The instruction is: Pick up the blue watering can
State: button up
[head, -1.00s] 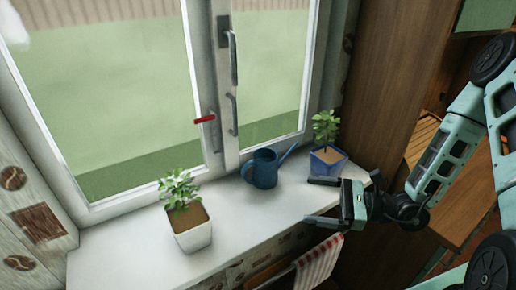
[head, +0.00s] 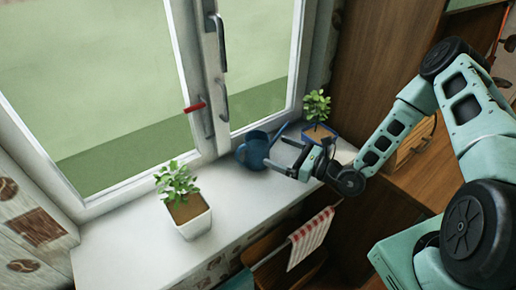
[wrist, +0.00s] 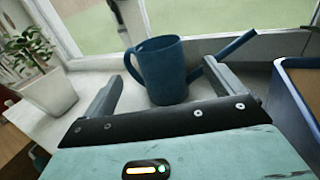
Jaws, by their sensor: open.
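The blue watering can (head: 254,150) stands upright on the white windowsill, close to the window frame. In the wrist view the can (wrist: 162,72) is just beyond my fingers, with its handle on the left and its spout pointing up to the right. My gripper (head: 279,153) is open and comes at the can from the right. In the wrist view the fingers of my gripper (wrist: 160,88) lie to either side of the can's lower body; the right finger is close to the spout. I cannot tell whether either finger touches the can.
A plant in a white pot (head: 190,217) stands left on the sill (head: 120,250). A plant in a blue pot (head: 320,134) stands right, close to my gripper. The window (head: 110,90) is behind. A striped towel (head: 311,238) hangs below the sill's front edge.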

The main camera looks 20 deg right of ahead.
aim_at(268, 147)
jog(key=p+x, duration=0.1)
jog(key=x, duration=0.4)
jog(key=shift+r+p, duration=0.1)
jog(key=shift+p, duration=0.3)
jog(key=shift+w+a, duration=0.4)
jog(key=shift+w, duration=0.05)
jog(key=c, duration=1.4)
